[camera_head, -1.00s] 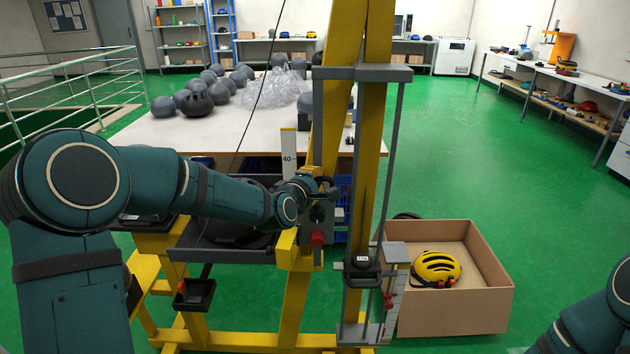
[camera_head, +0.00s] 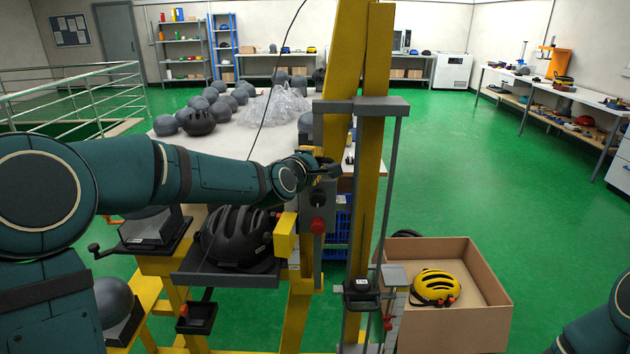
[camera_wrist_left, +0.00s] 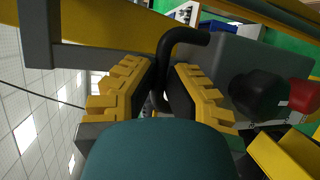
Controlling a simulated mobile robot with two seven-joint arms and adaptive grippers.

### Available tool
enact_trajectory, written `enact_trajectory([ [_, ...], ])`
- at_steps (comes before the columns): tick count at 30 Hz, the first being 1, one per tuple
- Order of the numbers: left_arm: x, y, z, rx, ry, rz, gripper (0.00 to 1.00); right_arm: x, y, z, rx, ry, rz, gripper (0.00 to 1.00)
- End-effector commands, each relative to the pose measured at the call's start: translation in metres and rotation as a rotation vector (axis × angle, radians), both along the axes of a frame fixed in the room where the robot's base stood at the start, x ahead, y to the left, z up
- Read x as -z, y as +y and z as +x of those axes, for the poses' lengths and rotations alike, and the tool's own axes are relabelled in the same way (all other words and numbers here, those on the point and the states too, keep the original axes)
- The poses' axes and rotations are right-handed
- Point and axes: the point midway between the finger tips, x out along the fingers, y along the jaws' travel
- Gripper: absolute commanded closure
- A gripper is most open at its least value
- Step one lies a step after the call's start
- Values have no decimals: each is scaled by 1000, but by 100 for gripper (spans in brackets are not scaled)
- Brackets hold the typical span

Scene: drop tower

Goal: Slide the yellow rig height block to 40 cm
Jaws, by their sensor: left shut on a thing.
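The yellow height block (camera_head: 285,236) sits on the left side of the grey carriage plate (camera_head: 318,215) on the rig's upright. It also shows at lower right in the left wrist view (camera_wrist_left: 283,155). The plate carries a black knob and a red knob (camera_head: 318,226). My left gripper (camera_head: 325,171) is at the top of this plate. In the left wrist view my left gripper (camera_wrist_left: 163,88) is shut on a black bent handle (camera_wrist_left: 170,62), which passes between its yellow-padded fingers. The height scale is hidden behind my left arm. My right gripper is out of view.
A black helmet (camera_head: 238,237) rests on the grey platform (camera_head: 225,279) left of the carriage. A carton (camera_head: 455,326) with a yellow helmet (camera_head: 436,287) stands at right. The table (camera_head: 275,141) behind holds grey headforms. The green floor at right is clear.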

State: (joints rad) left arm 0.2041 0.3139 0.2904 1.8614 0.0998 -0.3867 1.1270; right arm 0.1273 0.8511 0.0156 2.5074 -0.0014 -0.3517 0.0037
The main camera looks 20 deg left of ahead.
Motion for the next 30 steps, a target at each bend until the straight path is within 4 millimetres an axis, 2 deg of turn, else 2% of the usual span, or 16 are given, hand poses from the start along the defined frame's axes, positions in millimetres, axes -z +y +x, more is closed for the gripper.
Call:
enact_trajectory([
  [1, -25, 0, 1, -3, -17, 1, 100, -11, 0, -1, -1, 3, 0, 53],
  [6, -56, 0, 1, -2, -15, 1, 100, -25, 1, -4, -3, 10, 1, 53],
  [9, -67, 0, 1, -3, -14, 1, 100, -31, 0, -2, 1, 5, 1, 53],
  [15, -76, 1, 1, -4, -13, 0, 100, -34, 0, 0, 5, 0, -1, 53],
  [25, -76, 1, 1, -4, -12, 1, 100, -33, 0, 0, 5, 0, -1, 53],
  [26, -76, 1, 1, -4, -12, 0, 76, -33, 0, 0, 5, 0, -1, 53],
  [27, -75, 1, 1, -4, -11, 0, 73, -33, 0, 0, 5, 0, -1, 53],
  [30, -74, 1, 1, -2, -8, 0, 73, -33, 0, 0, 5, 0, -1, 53],
])
